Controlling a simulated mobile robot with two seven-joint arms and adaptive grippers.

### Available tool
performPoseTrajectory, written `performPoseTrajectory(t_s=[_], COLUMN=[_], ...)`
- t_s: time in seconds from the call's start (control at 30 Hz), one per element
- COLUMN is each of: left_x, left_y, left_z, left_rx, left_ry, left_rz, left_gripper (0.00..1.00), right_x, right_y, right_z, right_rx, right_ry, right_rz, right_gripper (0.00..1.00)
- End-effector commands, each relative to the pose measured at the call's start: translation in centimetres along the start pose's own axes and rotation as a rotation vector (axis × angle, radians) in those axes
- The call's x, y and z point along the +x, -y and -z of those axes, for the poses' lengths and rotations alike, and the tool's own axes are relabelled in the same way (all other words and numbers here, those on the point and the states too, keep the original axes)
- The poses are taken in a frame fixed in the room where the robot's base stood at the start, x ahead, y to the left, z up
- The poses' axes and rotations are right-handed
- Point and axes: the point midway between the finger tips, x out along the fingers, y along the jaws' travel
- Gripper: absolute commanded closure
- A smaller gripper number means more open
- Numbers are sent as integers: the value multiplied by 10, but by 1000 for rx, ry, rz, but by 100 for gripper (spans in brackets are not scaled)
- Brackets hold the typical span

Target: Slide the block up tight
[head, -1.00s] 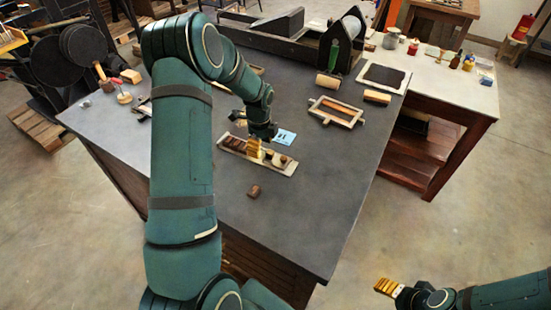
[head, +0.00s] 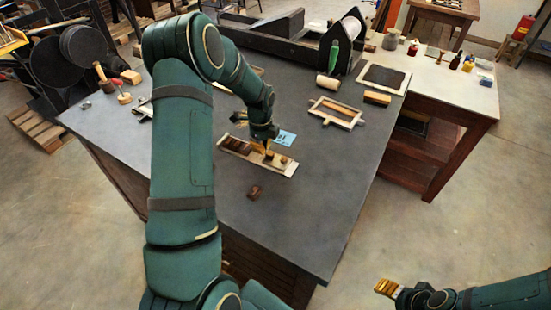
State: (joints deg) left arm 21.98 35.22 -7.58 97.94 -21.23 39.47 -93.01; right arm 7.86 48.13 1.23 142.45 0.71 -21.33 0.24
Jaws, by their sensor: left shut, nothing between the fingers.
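A long pale tray (head: 291,171) lies on the dark bench top, with several brown blocks (head: 236,146) in a row at its left end. A small block (head: 283,160) with a dark top sits towards its right end. My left gripper (head: 262,149) reaches down over the middle of the tray, shut and empty, its brass fingers close to the blocks. Whether it touches one cannot be made out, and it hides part of the row. A loose brown block (head: 254,192) lies on the bench in front. My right gripper (head: 385,287) hangs beyond the bench at the lower right; its jaw opening is unclear.
A light blue card (head: 286,137) lies just behind the tray. A wooden frame (head: 336,112), a roller (head: 328,81) and a black press (head: 262,38) stand farther back.

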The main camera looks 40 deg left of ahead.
Motion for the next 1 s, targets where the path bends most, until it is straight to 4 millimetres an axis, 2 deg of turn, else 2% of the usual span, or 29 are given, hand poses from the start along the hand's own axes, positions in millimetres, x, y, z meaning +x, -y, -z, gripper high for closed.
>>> performPoseTrajectory(t_s=[1.0], left_x=[0], left_y=[0], left_z=[58], left_rx=[5], left_ry=[-2], left_rz=[-1], left_gripper=[100], right_x=[5], right_y=[-2], right_z=[-1], right_rx=[0], right_ry=[0], right_rz=[0], right_gripper=[31])
